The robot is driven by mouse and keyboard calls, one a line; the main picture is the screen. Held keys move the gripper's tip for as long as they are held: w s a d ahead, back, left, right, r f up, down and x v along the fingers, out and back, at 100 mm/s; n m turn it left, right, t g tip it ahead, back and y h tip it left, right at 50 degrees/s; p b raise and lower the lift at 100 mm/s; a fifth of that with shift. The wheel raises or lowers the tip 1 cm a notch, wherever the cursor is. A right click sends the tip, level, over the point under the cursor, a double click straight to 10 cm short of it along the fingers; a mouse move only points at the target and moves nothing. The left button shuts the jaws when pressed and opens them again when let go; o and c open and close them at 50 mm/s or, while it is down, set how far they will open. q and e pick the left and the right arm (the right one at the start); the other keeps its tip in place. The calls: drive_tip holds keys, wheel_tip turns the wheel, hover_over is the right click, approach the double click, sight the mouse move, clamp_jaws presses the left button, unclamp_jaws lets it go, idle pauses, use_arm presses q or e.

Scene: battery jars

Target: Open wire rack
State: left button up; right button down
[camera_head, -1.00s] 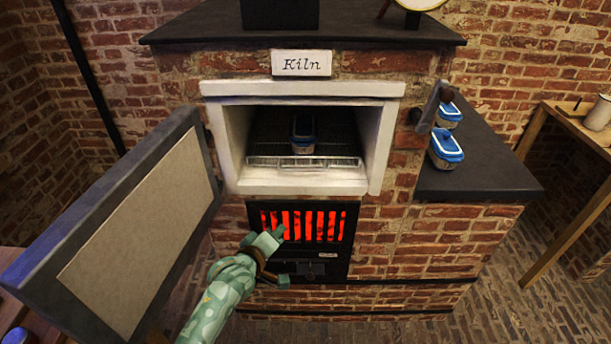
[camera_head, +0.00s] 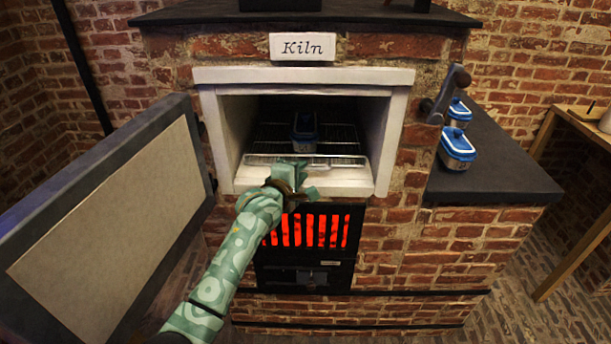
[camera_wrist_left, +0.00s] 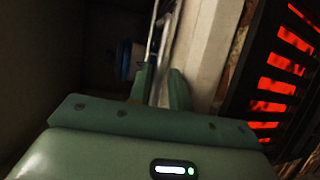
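The wire rack (camera_head: 345,160) lies inside the open kiln chamber, its front rail near the chamber mouth. A blue-lidded jar (camera_head: 304,128) stands on it. My left gripper (camera_head: 298,170) is at the middle of the rack's front rail and hides part of it. In the left wrist view the two green fingers (camera_wrist_left: 160,88) are apart, with the rack's rail (camera_wrist_left: 158,55) running between them. Whether they touch the rail I cannot tell. The jar shows dark blue beyond the fingers (camera_wrist_left: 125,60). My right gripper is out of view.
The kiln door (camera_head: 120,215) stands wide open at the left. A glowing red grate (camera_head: 308,230) is below the chamber. Two more blue-lidded jars, the nearer one (camera_head: 457,150) included, stand on the dark side counter (camera_head: 500,175). The floor ahead of the kiln is partly visible.

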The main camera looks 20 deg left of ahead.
use_arm(q)
drive_tip(key=shift+b+x, duration=0.35)
drive_tip(key=shift+x, duration=0.7)
drive_tip(key=shift+w, duration=0.2)
clamp_jaws()
drive_tip(key=shift+s, duration=0.1)
